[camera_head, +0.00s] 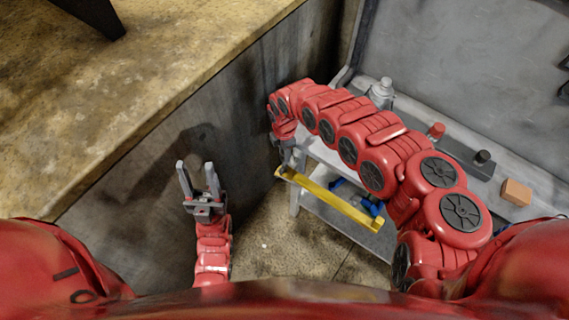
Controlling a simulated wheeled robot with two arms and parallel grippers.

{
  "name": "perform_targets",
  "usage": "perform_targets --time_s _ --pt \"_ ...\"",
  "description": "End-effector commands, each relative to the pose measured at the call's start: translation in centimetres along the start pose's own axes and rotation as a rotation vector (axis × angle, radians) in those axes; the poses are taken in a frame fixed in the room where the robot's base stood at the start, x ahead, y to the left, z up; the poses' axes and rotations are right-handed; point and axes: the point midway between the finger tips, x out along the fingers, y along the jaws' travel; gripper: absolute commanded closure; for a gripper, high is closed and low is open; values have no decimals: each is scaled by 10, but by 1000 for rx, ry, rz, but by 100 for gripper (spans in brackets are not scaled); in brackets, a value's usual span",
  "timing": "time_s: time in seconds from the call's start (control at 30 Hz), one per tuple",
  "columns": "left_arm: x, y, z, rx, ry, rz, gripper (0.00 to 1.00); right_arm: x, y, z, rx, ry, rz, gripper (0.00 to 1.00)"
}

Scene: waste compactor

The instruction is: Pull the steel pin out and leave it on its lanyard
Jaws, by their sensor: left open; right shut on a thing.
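My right gripper (288,160) points down at the left end of a yellow bar (328,199). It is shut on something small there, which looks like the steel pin. The pin itself and its lanyard are hidden or too small to make out. I cannot tell whether the pin is still in its hole. My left gripper (196,175) is open and empty, well to the left of the bar, with its two fingers apart.
A grey bench (452,152) at the right carries a red button (436,131), a black knob (482,157), an orange-brown block (516,192) and a grey bottle-like object (382,92). Blue items (371,206) lie behind the bar. A stone-topped counter (140,75) fills the upper left. Floor shows between.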

Motion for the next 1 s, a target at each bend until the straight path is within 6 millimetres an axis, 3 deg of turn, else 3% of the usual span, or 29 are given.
perform_targets --time_s 1.0 --pt "34 -2 -6 0 0 0 52 -44 0 0 -1 0 -1 100"
